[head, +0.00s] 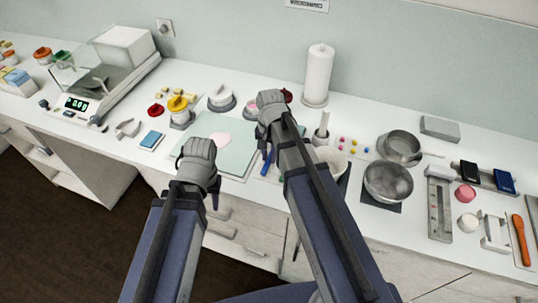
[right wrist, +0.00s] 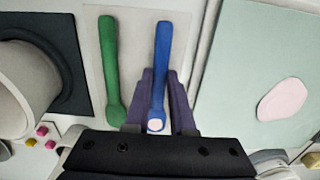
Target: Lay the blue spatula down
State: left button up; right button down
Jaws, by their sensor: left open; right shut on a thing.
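The blue spatula (right wrist: 161,65) is between the fingers of my right gripper (right wrist: 160,88) in the right wrist view. A pale pinkish patch shows on its near end. In the head view a bit of the blue spatula (head: 267,162) shows below my right gripper (head: 266,142), which is shut on it. The spatula is over a pale strip, beside a green spatula (right wrist: 109,65); I cannot tell whether it touches the surface. My left gripper (head: 214,197) is open and empty near the counter's front edge.
A pale green mat (right wrist: 235,75) with a pink round blob (right wrist: 282,100) lies right of the spatula in the right wrist view. A white pot (right wrist: 25,80) on a dark pad stands to the left. Small coloured cubes (right wrist: 41,131) lie close by.

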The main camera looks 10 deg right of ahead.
jog(key=c, duration=0.7)
grip_release()
jog(key=shift+r, duration=0.1)
notch_tip(320, 180, up, 8)
jog(key=p, duration=0.7)
jog(key=shift+w+d+f+p, duration=0.1)
jog(key=shift+f+p, duration=0.1)
jog(key=shift+p, duration=0.2)
